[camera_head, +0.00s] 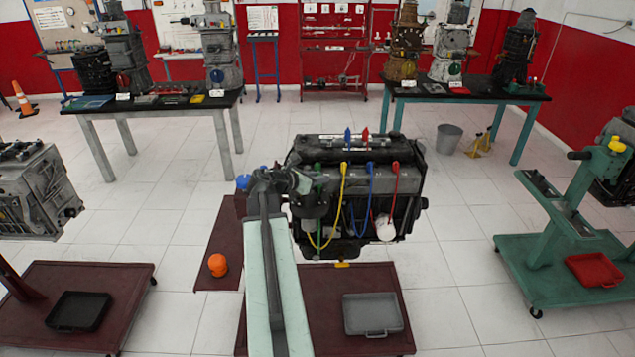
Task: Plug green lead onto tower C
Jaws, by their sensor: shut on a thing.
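The engine (408,205) hangs in the middle of the view, its side facing me. The green lead (318,234) runs down its left front, and its green end (317,167) shows at the tip of my gripper (304,182). My gripper is shut, seemingly on that green end; the arm partly hides the contact. The yellow lead (342,190), blue lead (370,190) and red lead (394,185) have their upper ends in a row to the right. Tower letters are too small to read, and whether the green end touches a tower cannot be told.
Blue (347,136) and red (366,134) upright pieces stand on the engine's top. A grey tray (372,314) lies on the dark red base below. An orange object (218,265) is at left. A green stand (570,260) is at right, with open floor between.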

